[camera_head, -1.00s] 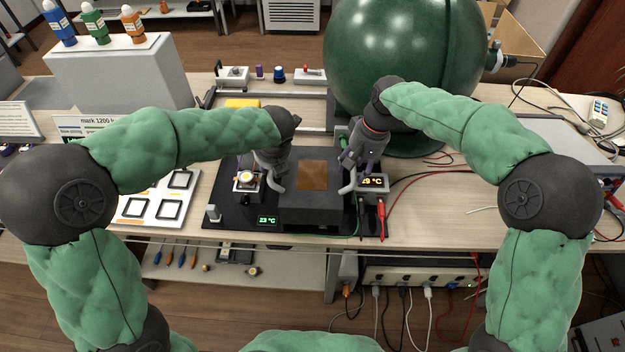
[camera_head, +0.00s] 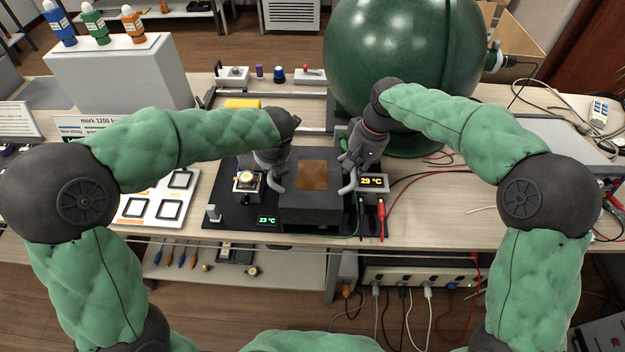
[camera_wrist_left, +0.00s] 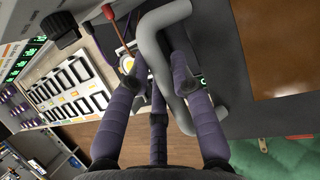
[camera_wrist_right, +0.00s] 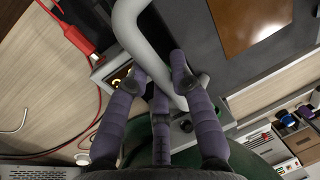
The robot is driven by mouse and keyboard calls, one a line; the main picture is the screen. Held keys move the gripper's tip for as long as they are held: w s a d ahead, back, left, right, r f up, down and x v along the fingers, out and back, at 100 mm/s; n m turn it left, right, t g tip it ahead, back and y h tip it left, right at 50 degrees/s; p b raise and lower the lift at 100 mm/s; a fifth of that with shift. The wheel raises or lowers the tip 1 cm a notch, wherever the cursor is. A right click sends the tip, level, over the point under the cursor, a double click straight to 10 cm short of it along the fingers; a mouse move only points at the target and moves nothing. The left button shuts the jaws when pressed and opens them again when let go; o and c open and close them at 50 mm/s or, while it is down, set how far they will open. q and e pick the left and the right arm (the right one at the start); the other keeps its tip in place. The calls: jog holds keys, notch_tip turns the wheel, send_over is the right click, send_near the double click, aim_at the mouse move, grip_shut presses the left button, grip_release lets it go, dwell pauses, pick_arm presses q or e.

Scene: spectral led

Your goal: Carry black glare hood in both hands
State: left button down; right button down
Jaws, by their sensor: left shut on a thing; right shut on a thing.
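The black glare hood (camera_head: 310,213) is a dark box with a brown panel (camera_head: 312,175) on top and a bent grey handle on each side. It is at the black board (camera_head: 230,215) in the middle of the table; I cannot tell if its underside touches. My left gripper (camera_head: 275,172) is shut on the left handle, which shows in the left wrist view (camera_wrist_left: 153,42). My right gripper (camera_head: 353,170) is shut on the right handle, which shows in the right wrist view (camera_wrist_right: 130,30). The hood hides whatever is beneath it.
A large green sphere (camera_head: 400,60) stands close behind my right gripper. A frame rail (camera_head: 310,92) lies behind. A white tray (camera_head: 150,208) sits left.

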pick_arm(q)
jog(key=shift+r, duration=0.15)
pick_arm(e)
jog(key=shift+r, duration=0.2)
